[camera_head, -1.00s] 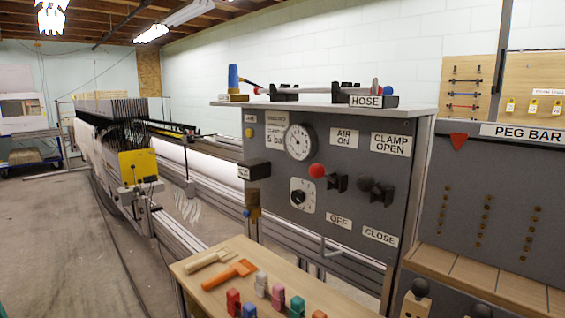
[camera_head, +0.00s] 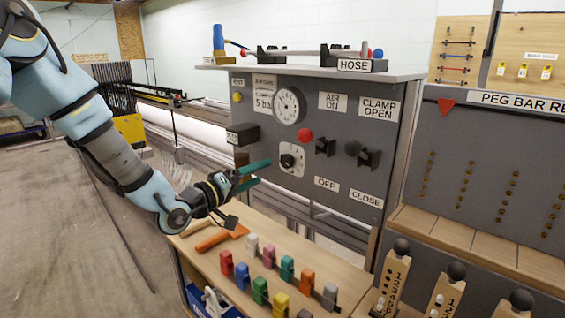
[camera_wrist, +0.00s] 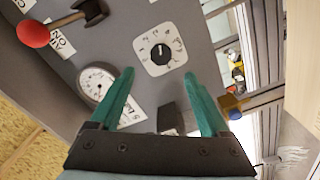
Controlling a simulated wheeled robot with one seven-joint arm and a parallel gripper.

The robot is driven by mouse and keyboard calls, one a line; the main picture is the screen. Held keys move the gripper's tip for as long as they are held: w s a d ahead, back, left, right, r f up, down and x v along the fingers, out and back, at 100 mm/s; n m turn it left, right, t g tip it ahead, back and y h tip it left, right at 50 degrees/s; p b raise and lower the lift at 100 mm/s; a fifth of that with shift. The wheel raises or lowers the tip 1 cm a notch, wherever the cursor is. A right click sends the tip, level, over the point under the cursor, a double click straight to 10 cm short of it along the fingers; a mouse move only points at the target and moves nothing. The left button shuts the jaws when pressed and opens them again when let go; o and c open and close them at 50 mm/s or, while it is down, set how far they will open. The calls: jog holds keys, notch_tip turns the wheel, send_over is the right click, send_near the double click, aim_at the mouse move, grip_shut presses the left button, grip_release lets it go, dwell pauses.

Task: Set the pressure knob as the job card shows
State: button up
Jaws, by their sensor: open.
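The pressure knob (camera_head: 287,160) is a black knob on a pale square dial plate, set in the grey panel below the round gauge (camera_head: 288,106). The job card (camera_head: 265,95) is a white card left of the gauge; "5 bar" is partly legible on it. My gripper (camera_head: 268,172) is open and empty, with green fingers pointing at the panel just left of the knob. In the wrist view the knob (camera_wrist: 161,52) lies ahead, beyond and between the fingertips (camera_wrist: 158,80), apart from them. Its dial marks are too small to read.
A red-ended air lever (camera_head: 322,143) and a black-ended clamp lever (camera_head: 367,155) stick out right of the knob. A black block (camera_head: 243,134) juts out at left. Several coloured pegs (camera_head: 260,290) stand on the wooden bench below.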

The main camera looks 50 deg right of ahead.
aim_at(285, 162)
jog(key=d+p, duration=0.1)
jog(key=d, duration=0.4)
jog(key=d+p, duration=0.1)
jog(key=d, duration=0.3)
jog(key=shift+s+d+p, duration=0.2)
jog(key=shift+d+p, duration=0.2)
jog(key=shift+c, duration=0.3)
grip_shut()
